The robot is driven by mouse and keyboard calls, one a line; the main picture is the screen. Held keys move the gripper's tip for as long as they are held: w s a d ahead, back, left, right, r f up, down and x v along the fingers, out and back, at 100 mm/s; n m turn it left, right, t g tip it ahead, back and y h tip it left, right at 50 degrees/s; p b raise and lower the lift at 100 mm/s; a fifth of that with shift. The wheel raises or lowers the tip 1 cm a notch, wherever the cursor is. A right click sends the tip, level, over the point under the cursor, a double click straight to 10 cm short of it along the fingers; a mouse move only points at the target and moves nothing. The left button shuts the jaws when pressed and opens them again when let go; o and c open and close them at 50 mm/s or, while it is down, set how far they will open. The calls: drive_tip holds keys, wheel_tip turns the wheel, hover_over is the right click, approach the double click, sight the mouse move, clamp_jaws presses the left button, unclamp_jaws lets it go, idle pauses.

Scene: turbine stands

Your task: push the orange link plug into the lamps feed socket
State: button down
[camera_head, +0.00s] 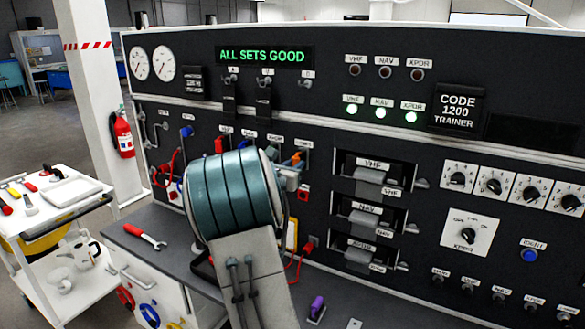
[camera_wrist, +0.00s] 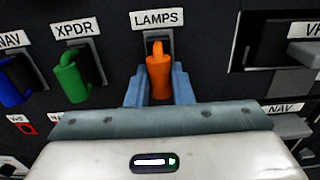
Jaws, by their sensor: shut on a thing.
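The orange link plug (camera_wrist: 159,78) is between my gripper's two blue-grey fingers (camera_wrist: 159,92) in the wrist view. My gripper is shut on it. The plug's upper end lies over the lamps feed socket (camera_wrist: 159,42), a dark recess in a grey frame under the LAMPS label (camera_wrist: 156,18). The plug is upright and lined up with this recess from left to right. I cannot tell how deep it sits, since its lower part is hidden by my gripper. In the head view the orange plug (camera_head: 296,158) shows small beside my teal arm link.
A green plug (camera_wrist: 72,80) sits under XPDR and a blue plug (camera_wrist: 14,84) under NAV, left of my gripper. Grey module handles (camera_wrist: 291,126) stick out at the right. A red-handled wrench (camera_head: 143,236) and a purple plug (camera_head: 317,307) lie on the bench.

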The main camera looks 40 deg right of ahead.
drive_tip(key=shift+d+r, duration=0.25)
drive_tip(key=shift+r, duration=0.1)
drive_tip(key=c, duration=1.3)
unclamp_jaws()
drive_tip(key=shift+d+f, duration=0.1)
drive_tip(key=shift+d, duration=0.05)
drive_tip(key=shift+o, duration=0.6)
drive_tip(key=shift+d+f, duration=0.2)
drive_tip(key=shift+d, duration=0.15)
drive_tip(key=shift+o, duration=0.5)
drive_tip(key=shift+w+a, duration=0.1)
drive_tip(key=shift+a, duration=0.25)
drive_tip(key=shift+o, duration=0.2)
drive_tip(key=shift+w, duration=0.1)
drive_tip(key=shift+a, duration=0.15)
drive_tip(key=b+v, duration=0.1)
drive_tip(key=v, duration=0.6)
